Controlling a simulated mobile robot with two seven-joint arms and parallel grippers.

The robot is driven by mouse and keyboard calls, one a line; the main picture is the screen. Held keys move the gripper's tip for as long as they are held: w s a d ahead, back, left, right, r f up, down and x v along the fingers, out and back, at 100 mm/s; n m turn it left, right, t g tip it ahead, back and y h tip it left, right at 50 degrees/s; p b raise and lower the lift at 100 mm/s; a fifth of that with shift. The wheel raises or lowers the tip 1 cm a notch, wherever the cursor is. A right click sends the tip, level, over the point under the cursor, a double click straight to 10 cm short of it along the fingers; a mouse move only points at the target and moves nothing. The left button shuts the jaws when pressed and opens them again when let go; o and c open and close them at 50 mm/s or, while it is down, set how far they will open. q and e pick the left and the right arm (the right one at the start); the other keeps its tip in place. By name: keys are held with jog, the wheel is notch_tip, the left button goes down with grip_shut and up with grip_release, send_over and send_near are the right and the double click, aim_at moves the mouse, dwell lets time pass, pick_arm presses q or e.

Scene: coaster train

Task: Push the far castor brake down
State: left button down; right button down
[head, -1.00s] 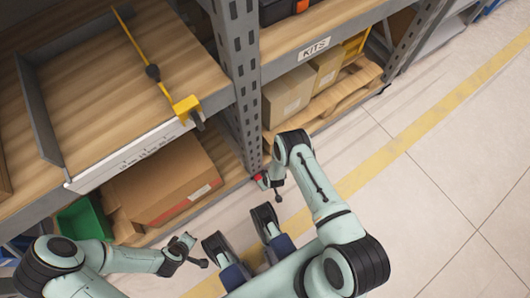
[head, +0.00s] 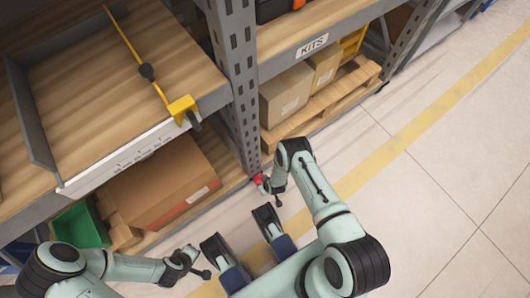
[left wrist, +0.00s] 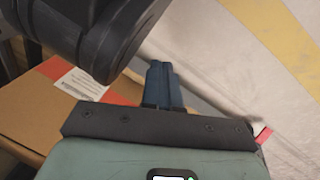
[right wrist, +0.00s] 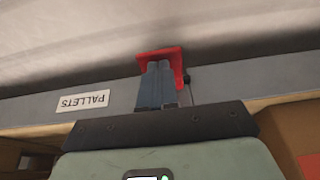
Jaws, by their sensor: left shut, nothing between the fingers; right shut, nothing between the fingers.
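A small red part (head: 258,179) sits at the foot of the grey rack post, low by the floor. In the right wrist view it is a red bracket (right wrist: 176,54) against the grey lower beam; I cannot tell whether it is the castor brake. No castor wheel can be made out. My right gripper (head: 264,184) is shut and empty at the red part; its blue fingers (right wrist: 156,84) overlap the part, and contact cannot be told. My left gripper (head: 191,252) is shut and empty, low in front of the rack; its fingers (left wrist: 161,84) point toward the floor.
The rack post (head: 238,90) rises behind my right gripper. A cardboard box (head: 165,185) and a green bin (head: 80,225) lie on the lower left shelf. Boxes stand on a pallet (head: 330,105) at right. The tiled floor (head: 430,190) at right is clear.

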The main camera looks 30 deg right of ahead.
jog(key=shift+s+f+t, duration=0.35)
jog(key=shift+f+t, duration=0.2)
jog(key=shift+t, duration=0.05)
notch_tip(320, 180, down, 2)
jog(key=shift+f+t+b, duration=0.1)
jog(key=shift+t+b, duration=0.85)
jog(key=shift+t, duration=0.15)
pick_arm(q)
jog(key=s+f+g, duration=0.2)
jog(key=s+f, duration=0.1)
jog(key=s, duration=0.2)
jog(key=shift+a+f+b, duration=0.35)
pick_arm(e)
jog(key=shift+f, duration=0.45)
